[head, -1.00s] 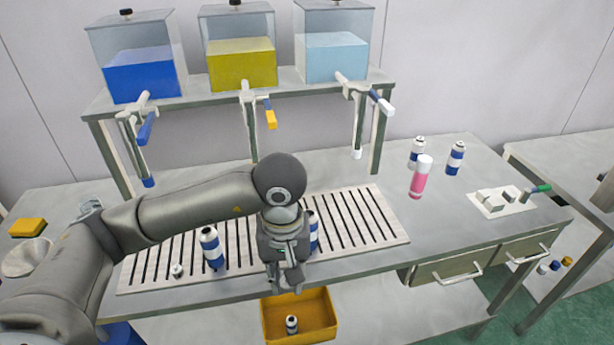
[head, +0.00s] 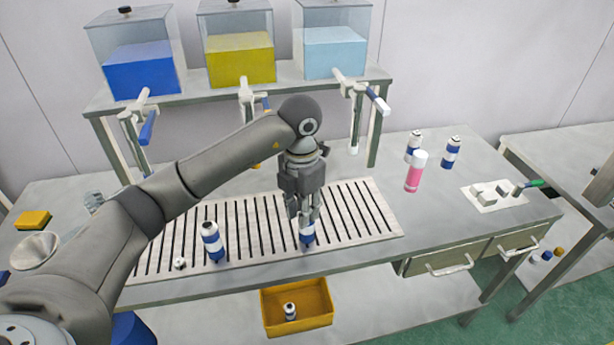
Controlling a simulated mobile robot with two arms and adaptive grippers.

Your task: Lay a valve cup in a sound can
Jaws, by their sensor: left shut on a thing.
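My left gripper (head: 304,222) points down at the right-hand white and blue can (head: 307,239) on the slotted rack. Its fingers are shut at the top of that can and hide its mouth. The small valve cup between the fingers is too hidden to make out. Another white and blue can (head: 212,243) stands upright on the rack to the left. A small pale valve cup (head: 180,263) lies on the rack left of that can. My right gripper is out of view.
The slotted rack (head: 385,222) lies along the bench front. A yellow bin (head: 298,322) below holds a can. A pink can (head: 415,172) and two white and blue cans (head: 452,152) stand at right. Three liquid tanks (head: 240,60) with taps stand on the shelf behind.

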